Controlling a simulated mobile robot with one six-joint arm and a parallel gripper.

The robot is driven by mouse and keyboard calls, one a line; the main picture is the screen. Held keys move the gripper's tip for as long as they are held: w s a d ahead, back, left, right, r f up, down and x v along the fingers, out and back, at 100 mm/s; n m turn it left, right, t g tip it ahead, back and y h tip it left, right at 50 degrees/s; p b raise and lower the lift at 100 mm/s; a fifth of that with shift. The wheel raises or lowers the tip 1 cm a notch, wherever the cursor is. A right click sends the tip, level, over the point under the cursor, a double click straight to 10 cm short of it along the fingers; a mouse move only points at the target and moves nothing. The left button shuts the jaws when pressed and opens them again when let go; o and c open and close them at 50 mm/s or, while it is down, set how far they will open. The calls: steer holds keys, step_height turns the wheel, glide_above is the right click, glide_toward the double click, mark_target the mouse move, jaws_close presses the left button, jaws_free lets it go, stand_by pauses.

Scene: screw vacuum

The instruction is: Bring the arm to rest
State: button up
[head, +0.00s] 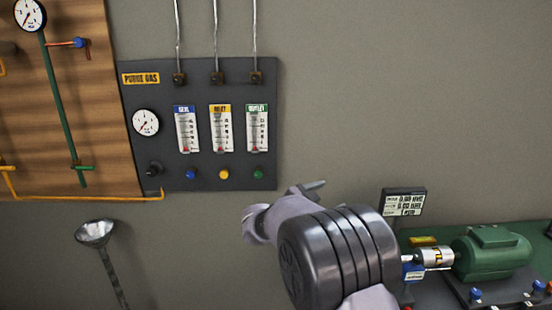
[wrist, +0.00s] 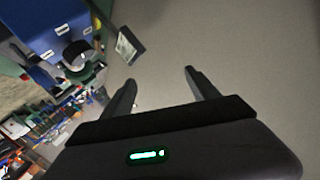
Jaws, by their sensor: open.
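My arm shows in the head view, raised in front of the grey wall, below and to the right of the purge gas panel. My gripper (wrist: 162,85) shows in the wrist view with its two dark fingers spread apart and nothing between them. In the head view only a finger of it (head: 312,186) shows past the wrist; the rest is hidden behind my arm. The fingers touch nothing that I can see.
The purge gas panel (head: 200,172) with gauges and knobs is on the wall at left. A green motor (head: 490,252) and a small display (head: 404,202) stand at right. The wall (head: 400,90) above my arm is clear.

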step_height(320, 180, up, 8)
steer(key=a+n+t+y, duration=0.2)
steer(key=t+y, duration=0.1)
steer(key=y, duration=0.2)
steer(key=s+a+r+n+y, duration=0.2)
steer(key=s+a+n+y, duration=0.15)
steer(key=s, duration=0.35)
steer(key=s+a+r+n+y, duration=0.2)
steer(key=s+a+y, duration=0.1)
steer(key=s+y, duration=0.3)
steer(key=s+f+n+g, duration=0.1)
steer(key=s+f, duration=0.3)
steer(key=s, duration=0.6)
steer(key=s+d+f+n+g, duration=0.1)
steer(key=s+f+g, duration=0.3)
steer(key=s, duration=0.6)
steer(key=s+f+n+g, duration=0.1)
steer(key=s+f+g, duration=0.2)
steer(key=s, duration=0.7)
step_height(320, 180, down, 3)
steer(key=shift+s+d+r, duration=0.15)
steer(key=shift+d, duration=0.25)
steer(key=shift+r, duration=0.1)
